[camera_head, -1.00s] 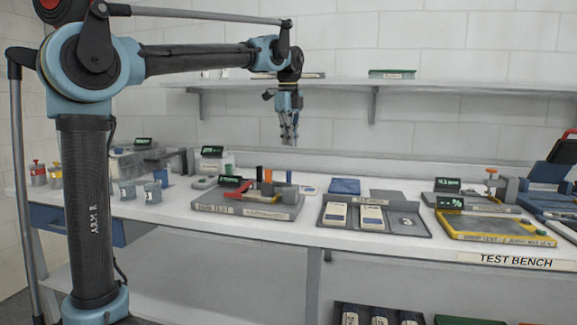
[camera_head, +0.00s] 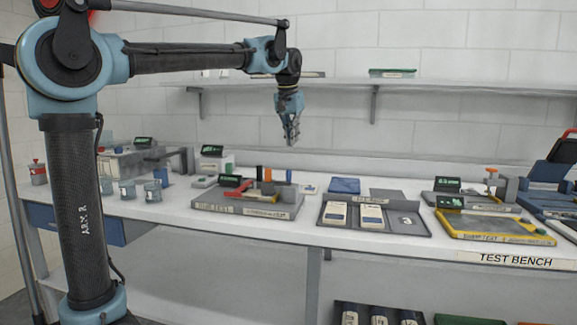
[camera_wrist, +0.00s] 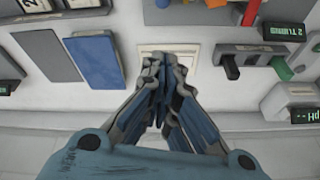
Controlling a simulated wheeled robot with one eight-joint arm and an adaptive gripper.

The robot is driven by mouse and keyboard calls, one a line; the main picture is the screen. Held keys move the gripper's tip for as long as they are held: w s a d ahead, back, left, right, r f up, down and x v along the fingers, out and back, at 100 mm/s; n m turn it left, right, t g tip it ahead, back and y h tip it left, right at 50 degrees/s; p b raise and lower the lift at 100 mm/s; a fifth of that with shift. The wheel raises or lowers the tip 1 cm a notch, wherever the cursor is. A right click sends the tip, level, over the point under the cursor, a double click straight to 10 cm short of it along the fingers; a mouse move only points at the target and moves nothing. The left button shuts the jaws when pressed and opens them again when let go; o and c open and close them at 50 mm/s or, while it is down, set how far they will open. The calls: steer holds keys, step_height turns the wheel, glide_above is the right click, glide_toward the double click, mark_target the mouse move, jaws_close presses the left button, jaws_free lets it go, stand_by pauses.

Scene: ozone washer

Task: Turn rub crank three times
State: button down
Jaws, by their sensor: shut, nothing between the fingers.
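My gripper (camera_head: 291,134) hangs fingers down above the back of the bench, clear of everything in the head view. In the wrist view its fingers (camera_wrist: 162,80) are together and empty. The rub tester is a grey base (camera_head: 230,207) with a red crank arm (camera_head: 237,190), below and left of my gripper. A small display (camera_head: 229,181) stands at its back left. In the wrist view a red bar (camera_wrist: 251,12) and an orange piece (camera_wrist: 216,3) show at the top right, beside a display reading "2 TURNS" (camera_wrist: 284,32). The crank's handle is too small to make out surely.
A dark tray (camera_head: 405,226) with white cards and a blue pad (camera_head: 344,186) lie to the right. A yellow-framed plate (camera_head: 497,226) is farther right. Several small jars (camera_head: 152,192) stand at left. A shelf (camera_head: 350,84) runs along the wall behind my gripper.

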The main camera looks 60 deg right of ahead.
step_height(320, 180, down, 9)
steer(key=n, duration=0.2)
steer(key=shift+a+f, duration=0.2)
steer(key=shift+a, duration=0.05)
stand_by(0.6)
steer(key=shift+s, duration=0.25)
